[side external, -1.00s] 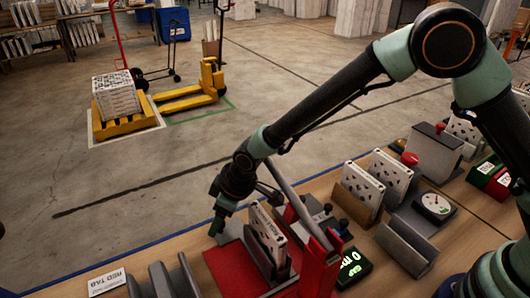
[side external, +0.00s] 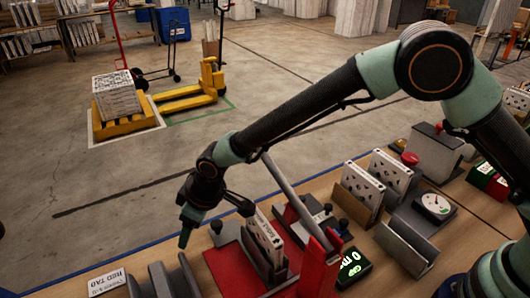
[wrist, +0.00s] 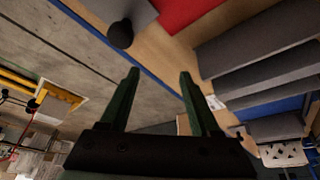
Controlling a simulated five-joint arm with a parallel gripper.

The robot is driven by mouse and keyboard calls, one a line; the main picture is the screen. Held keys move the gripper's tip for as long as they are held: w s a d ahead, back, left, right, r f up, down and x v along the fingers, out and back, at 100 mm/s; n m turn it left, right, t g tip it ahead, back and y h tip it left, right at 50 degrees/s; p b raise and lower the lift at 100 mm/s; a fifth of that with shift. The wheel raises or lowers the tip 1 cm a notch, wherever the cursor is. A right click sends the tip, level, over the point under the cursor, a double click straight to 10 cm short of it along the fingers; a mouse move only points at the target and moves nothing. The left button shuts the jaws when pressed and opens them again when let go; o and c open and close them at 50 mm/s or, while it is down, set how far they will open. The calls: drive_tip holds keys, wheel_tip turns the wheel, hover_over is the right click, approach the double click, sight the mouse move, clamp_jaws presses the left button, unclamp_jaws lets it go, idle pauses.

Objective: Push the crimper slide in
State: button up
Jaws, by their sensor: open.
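The crimper has a red base (side external: 232,268), a red upright (side external: 320,262) and a long grey lever (side external: 283,186). A white boxed filter (side external: 264,234) stands in its grey holder. The slide looks like a grey plate (side external: 229,233) with a black knob (side external: 216,226) at its left end. The wrist view also shows the knob (wrist: 120,34), the grey plate (wrist: 142,10) and the red base (wrist: 186,10). My gripper (side external: 184,240) is left of the knob, apart from it. In the wrist view, its fingers (wrist: 158,76) are spread and empty.
A grey slotted rack (side external: 162,282) and a "RED TAB" card (side external: 107,283) are left of the crimper. A dark display box (side external: 354,268), an angled grey tray (side external: 406,248) and filters in racks (side external: 362,188) are to the right. The floor lies beyond the blue-lined table edge.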

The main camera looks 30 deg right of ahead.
drive_tip(key=w+a+r+v, duration=0.1)
drive_tip(key=w+v, duration=0.1)
drive_tip(key=v, duration=1.1)
drive_tip(key=w+a+r+v, duration=0.1)
drive_tip(key=w+a+v, duration=0.15)
drive_tip(key=v, duration=1.05)
drive_tip(key=d+r+m, duration=0.1)
drive_tip(key=d+r, duration=0.1)
drive_tip(key=d, duration=0.7)
drive_tip(key=shift+w+m+t, duration=0.15)
drive_tip(key=shift+m+t, duration=0.15)
drive_tip(key=shift+m, duration=0.1)
drive_tip(key=shift+a, duration=0.15)
drive_tip(key=m+g+h, duration=0.3)
drive_tip(key=g, duration=0.1)
hover_over(216, 223)
wheel_tip(216, 223, down, 17)
wheel_tip(216, 223, down, 12)
drive_tip(key=shift+f, duration=0.2)
